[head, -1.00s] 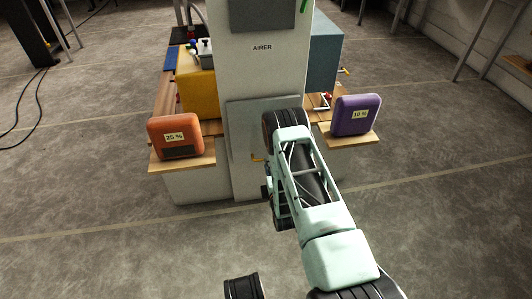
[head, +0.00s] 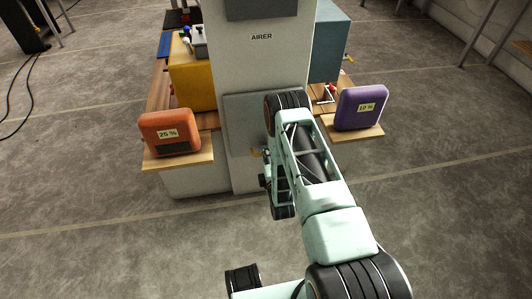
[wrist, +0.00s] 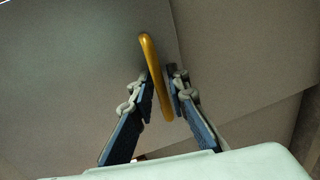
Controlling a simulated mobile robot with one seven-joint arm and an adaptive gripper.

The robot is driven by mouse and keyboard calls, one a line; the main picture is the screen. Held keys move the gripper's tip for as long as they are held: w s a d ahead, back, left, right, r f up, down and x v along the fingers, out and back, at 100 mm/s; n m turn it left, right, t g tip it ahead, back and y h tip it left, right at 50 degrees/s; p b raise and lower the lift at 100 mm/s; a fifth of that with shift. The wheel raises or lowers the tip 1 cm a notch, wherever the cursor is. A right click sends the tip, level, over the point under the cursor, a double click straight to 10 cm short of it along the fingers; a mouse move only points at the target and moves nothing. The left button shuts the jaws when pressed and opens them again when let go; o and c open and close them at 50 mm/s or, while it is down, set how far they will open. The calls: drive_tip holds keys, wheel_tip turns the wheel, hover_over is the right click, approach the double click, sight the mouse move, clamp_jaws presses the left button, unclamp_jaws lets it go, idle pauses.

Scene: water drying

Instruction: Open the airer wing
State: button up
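The airer is a white column (head: 262,65) labelled AIRER in the head view. Its wing is a flat grey panel (head: 240,112) lying against the column's front, and it shows as a dark flat surface in the wrist view (wrist: 70,70). A yellow bar handle (wrist: 148,50) stands out from the panel. A small gap shows on the right. The arm hides the panel's right part.
An orange block marked 25 % (head: 169,133) stands on a wooden shelf at left. A purple block marked 10 % (head: 361,108) stands on another shelf at right. A yellow box (head: 192,85) and a blue-grey box (head: 328,50) flank the column. The floor in front is clear.

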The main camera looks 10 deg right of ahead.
clamp_jaws()
